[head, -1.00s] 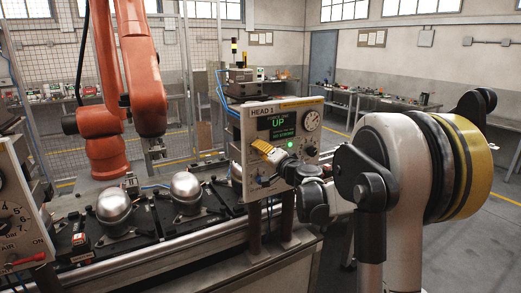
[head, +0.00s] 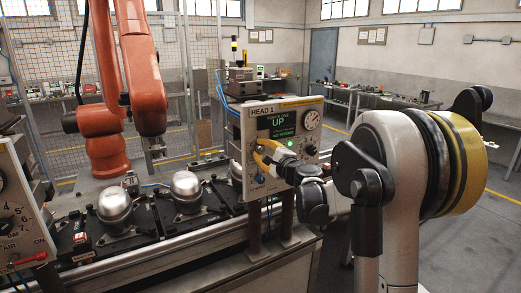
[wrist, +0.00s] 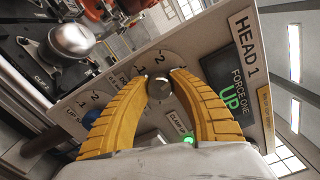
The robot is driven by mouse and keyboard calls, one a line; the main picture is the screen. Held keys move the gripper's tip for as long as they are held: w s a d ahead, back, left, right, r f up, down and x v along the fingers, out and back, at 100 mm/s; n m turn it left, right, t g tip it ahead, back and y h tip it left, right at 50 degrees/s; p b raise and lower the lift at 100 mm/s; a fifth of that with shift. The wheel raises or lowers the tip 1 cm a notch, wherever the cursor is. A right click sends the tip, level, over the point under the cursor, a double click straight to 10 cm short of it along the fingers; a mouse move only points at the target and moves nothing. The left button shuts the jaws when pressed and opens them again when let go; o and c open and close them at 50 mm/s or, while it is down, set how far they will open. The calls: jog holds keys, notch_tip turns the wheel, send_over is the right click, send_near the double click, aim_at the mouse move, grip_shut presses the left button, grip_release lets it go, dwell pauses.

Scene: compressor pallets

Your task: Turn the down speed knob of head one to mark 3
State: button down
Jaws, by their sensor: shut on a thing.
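The HEAD 1 panel (head: 247,130) is a light box with a green-lit screen reading UP (head: 280,124). My gripper (head: 258,152) is at the left part of its face. In the wrist view my yellow ribbed fingers (wrist: 160,86) are shut on a dark round knob (wrist: 159,89), one finger on each side. A dial with marks 1 and 2 shows above that knob. The fingers hide part of the dial, and I cannot read its name or the pointer. A blue knob (wrist: 92,118) with its own dial lies at the lower left.
A green lamp (wrist: 188,140) and a small label sit beside the right finger. A round gauge (head: 312,120) is at the panel's upper right. Silver domes (head: 115,206) stand on dark pallets to the left, with an orange robot arm (head: 150,85) behind.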

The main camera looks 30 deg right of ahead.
jog(key=shift+m, duration=1)
jog(key=c, duration=1.1)
grip_release()
jog(key=s, duration=1.2)
jog(key=shift+d, duration=0.2)
